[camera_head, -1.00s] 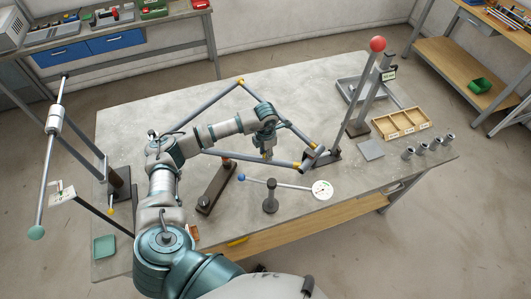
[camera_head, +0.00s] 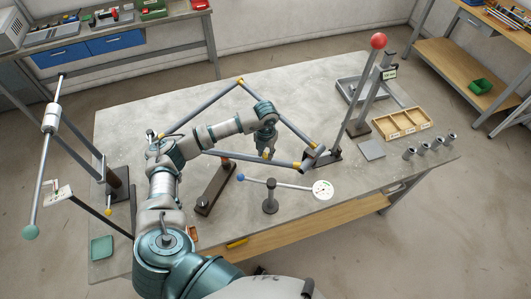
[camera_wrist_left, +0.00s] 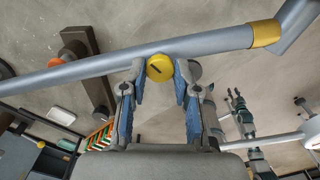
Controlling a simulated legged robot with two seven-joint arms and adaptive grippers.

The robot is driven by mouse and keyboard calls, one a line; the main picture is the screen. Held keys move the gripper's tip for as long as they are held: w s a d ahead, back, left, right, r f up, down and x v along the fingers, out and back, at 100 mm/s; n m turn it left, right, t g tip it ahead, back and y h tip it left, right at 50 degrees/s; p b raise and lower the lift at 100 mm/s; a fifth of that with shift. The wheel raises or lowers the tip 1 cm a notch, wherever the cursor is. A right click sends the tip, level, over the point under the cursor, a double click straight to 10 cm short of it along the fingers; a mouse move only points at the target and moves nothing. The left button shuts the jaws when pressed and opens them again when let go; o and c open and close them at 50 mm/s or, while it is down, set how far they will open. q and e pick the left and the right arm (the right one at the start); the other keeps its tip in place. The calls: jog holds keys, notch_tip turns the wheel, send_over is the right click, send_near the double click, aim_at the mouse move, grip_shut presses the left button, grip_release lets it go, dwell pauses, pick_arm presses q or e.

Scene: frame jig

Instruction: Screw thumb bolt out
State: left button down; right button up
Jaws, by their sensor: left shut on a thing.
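The thumb bolt (camera_wrist_left: 158,68) has a round yellow head with a dark slot. It sits at the grey tube (camera_wrist_left: 100,66) of the frame in the left wrist view. My left gripper (camera_wrist_left: 160,76) is shut on the bolt head, one blue-padded finger on each side. In the head view my left gripper (camera_head: 266,153) is at the front tube of the grey frame (camera_head: 222,154) with yellow corners. The bolt's shank is hidden.
A lever with a red ball (camera_head: 379,41), a wooden tray (camera_head: 402,123) and several metal cylinders are at right. The table (camera_head: 130,123) is clear at the back left.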

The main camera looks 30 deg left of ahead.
aim_at(266, 153)
pick_arm(q)
jog(key=shift+w+r, duration=0.2)
jog(key=c, duration=1.1)
grip_release()
jog(key=shift+o, duration=1.3)
jog(key=shift+f, duration=0.1)
jog(key=shift+a+f, duration=0.1)
notch_tip(266, 153, up, 12)
jog(key=shift+f, duration=0.15)
